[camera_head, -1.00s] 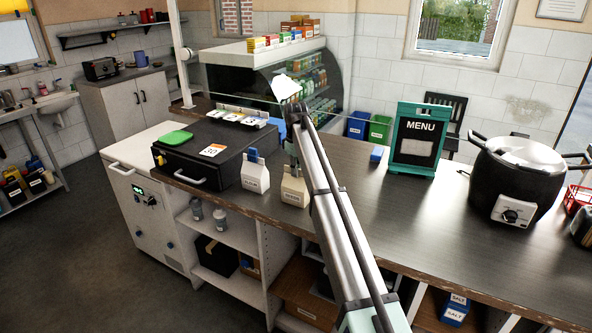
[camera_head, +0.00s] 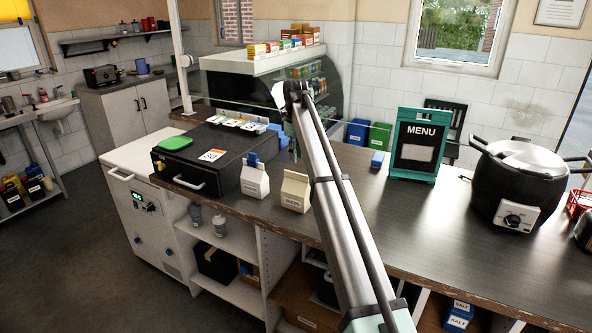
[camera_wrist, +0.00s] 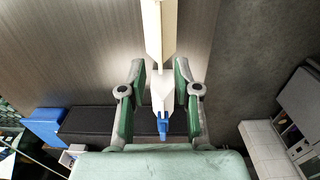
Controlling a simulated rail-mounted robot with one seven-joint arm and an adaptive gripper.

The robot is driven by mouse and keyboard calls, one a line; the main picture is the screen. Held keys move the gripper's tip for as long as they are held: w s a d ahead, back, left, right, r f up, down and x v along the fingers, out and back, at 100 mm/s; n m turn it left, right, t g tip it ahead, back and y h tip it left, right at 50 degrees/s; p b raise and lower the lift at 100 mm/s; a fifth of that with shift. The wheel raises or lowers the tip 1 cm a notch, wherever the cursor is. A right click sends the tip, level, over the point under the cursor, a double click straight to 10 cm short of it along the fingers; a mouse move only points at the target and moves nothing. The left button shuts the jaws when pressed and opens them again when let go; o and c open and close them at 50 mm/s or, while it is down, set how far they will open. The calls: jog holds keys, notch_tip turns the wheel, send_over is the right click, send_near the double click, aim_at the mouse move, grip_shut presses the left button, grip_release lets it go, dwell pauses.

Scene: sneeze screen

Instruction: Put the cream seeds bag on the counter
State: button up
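The cream seeds bag (camera_head: 295,192) stands upright on the dark counter (camera_head: 345,190), near its front edge, just left of my arm. A white carton-like bag with a blue clip (camera_head: 255,181) stands to its left. In the wrist view the cream bag's top (camera_wrist: 158,30) shows ahead of my gripper, with the white bag (camera_wrist: 162,92) visible between the fingers. My gripper (camera_wrist: 160,68) is open, its two green-padded fingers spread apart and holding nothing visible.
A black case (camera_head: 205,165) with a green item on top stands left of the bags. A menu board (camera_head: 415,145) and a large black pot (camera_head: 515,185) stand to the right. A glass display case (camera_head: 240,85) is behind. The counter between my arm and pot is mostly clear.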

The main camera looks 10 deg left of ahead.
jog(key=shift+r+b, duration=0.3)
jog(key=shift+r, duration=1.65)
